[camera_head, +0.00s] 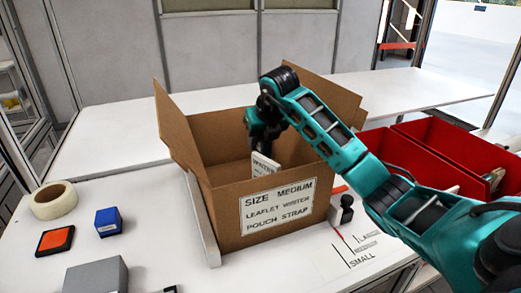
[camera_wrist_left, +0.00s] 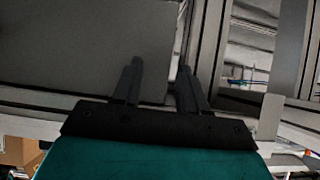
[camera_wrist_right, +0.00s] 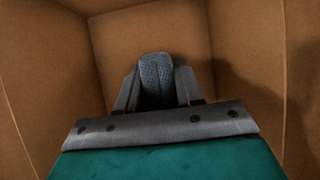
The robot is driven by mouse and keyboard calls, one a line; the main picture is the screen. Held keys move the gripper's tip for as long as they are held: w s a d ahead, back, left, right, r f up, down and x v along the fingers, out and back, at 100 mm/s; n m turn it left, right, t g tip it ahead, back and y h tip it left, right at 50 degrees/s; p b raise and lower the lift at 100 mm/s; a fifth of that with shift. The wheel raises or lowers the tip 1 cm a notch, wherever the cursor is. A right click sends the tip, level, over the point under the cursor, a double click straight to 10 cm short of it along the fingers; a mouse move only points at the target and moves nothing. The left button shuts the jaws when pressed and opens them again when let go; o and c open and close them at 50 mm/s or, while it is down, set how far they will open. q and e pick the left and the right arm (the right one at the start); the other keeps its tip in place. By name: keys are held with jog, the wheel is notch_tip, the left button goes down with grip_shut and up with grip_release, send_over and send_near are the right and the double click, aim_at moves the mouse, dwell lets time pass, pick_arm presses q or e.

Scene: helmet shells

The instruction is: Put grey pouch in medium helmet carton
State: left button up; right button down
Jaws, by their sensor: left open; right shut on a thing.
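The medium helmet carton (camera_head: 232,190) stands open on the table, flaps up, with a "SIZE MEDIUM" label on its front. My right gripper (camera_head: 262,140) reaches down into it from above. In the right wrist view, this gripper (camera_wrist_right: 157,66) is shut on the grey pouch (camera_wrist_right: 157,88), a blue-grey textured piece, with brown carton walls around it. The head view does not clearly show the pouch. My left gripper (camera_wrist_left: 159,68) is open and empty, outside the head view.
Red bins (camera_head: 405,152) stand right of the carton behind my right arm. A tape roll (camera_head: 53,200), blue block (camera_head: 108,221), orange pad (camera_head: 55,241) and grey box (camera_head: 97,275) lie to the left. A dark stamp (camera_head: 346,208) stands at the carton's right. The back table is clear.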

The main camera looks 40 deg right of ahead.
jog(key=shift+f, duration=1.65)
jog(key=c, duration=0.7)
grip_release()
jog(key=shift+c, duration=0.2)
jog(key=v, duration=1.2)
jog(key=shift+p, duration=0.4)
